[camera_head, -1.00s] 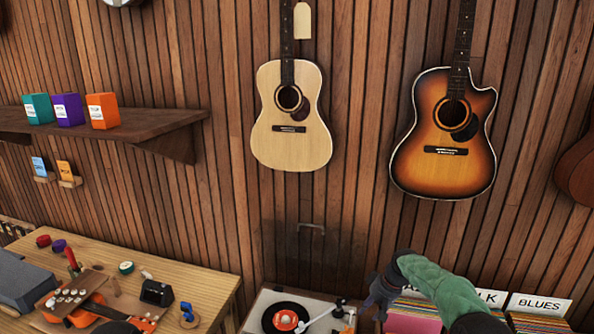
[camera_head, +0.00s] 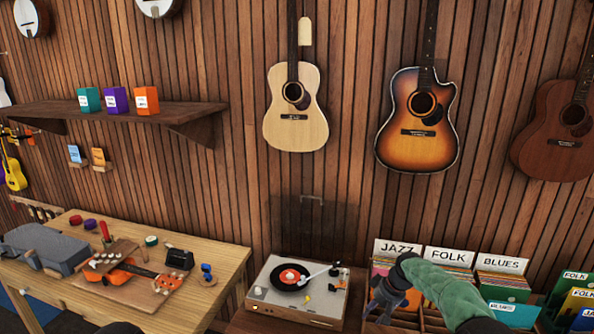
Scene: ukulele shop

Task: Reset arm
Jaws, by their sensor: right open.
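My right arm (camera_head: 445,296), green with dark joints, comes in from the lower right. Its dark right gripper (camera_head: 381,304) points down at the left front of the record crates, just right of the turntable (camera_head: 262,295). The gripper is open, and I see nothing held in it. Its fingertips are small and partly lost against the dark crate. A dark rounded piece at the bottom left edge seems to be part of my left arm; the left gripper does not show.
Record crates with JAZZ, FOLK and BLUES cards (camera_head: 500,263) stand at the right. A wooden workbench (camera_head: 205,297) holds an orange ukulele (camera_head: 133,268), a grey case (camera_head: 45,248) and small tools.

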